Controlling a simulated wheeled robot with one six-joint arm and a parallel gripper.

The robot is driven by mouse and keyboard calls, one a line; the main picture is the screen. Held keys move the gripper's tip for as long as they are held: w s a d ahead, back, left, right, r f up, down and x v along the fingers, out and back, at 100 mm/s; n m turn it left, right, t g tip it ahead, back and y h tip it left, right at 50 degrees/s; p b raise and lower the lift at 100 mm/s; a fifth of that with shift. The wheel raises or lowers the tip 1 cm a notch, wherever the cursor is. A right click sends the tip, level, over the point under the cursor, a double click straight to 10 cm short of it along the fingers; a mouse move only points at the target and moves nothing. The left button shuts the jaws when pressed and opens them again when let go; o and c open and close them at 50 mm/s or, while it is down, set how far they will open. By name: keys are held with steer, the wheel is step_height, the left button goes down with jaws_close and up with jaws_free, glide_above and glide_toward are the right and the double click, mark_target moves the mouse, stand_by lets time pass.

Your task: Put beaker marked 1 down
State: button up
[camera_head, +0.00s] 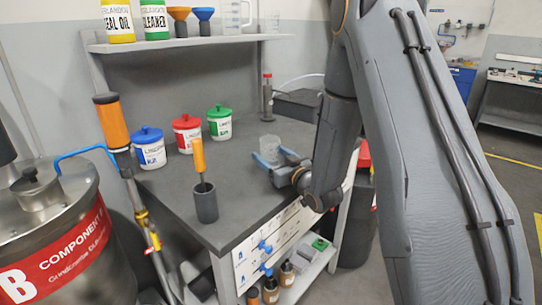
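A clear glass beaker (269,146) shows over the right part of the dark grey workbench (233,178). My gripper (272,162), with light blue fingers, reaches in from the right, with one finger on each side of the beaker. The fingers appear shut on it. The beaker is upright and its lower part is partly hidden by the fingers. I cannot read any marking on it. I cannot tell whether its base touches the bench top.
Blue (149,148), red (186,133) and green (219,122) lidded tubs stand behind on the bench. A dark cup (205,203) with an orange-handled tool (199,160) stands near the front left. A dark box (297,104) is at the back right. A shelf (180,43) hangs above.

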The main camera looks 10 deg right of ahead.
steer(key=shift+r, duration=0.25)
steer(key=b+v, duration=0.1)
steer(key=v, duration=1.1)
